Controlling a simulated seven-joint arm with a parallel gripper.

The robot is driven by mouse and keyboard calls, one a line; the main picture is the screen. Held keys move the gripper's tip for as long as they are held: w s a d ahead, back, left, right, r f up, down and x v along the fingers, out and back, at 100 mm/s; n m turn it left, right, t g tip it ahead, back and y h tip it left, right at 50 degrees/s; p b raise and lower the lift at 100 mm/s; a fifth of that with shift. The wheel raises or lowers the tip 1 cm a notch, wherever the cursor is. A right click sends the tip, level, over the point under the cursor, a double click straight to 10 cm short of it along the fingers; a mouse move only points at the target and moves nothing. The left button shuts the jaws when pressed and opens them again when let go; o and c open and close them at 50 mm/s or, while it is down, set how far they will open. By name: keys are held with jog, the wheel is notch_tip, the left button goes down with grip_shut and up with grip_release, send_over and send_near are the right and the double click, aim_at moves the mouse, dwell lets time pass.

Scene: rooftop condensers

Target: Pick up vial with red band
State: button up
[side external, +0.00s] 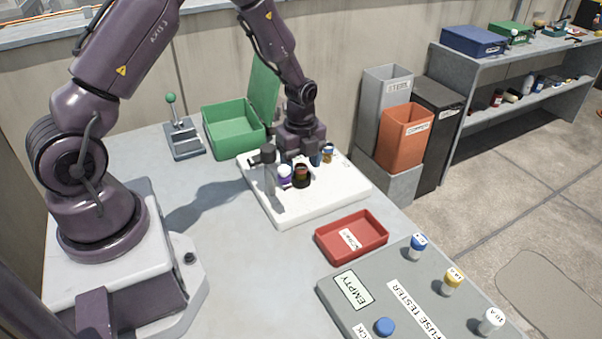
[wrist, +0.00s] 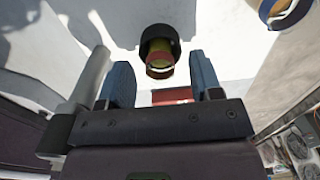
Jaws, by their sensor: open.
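The vial with the red band (side external: 301,176) stands on the white board (side external: 345,197), dark with a reddish upper part. In the wrist view the vial (wrist: 160,70) appears just beyond and between my blue fingertips, with a black ring around it and a red band at its near end. My gripper (side external: 304,158) is open, low over the board and close to this vial. In the wrist view my gripper (wrist: 162,88) has nothing between its fingers. One finger is partly hidden in the side view.
A yellow-and-blue vial (side external: 328,152) stands on the right. A red tray (side external: 351,238) and grey fuse tester (side external: 420,300) lie in front; a green box (side external: 232,128) is behind.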

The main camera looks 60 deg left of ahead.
jog(key=shift+f, duration=0.3)
jog(key=c, duration=1)
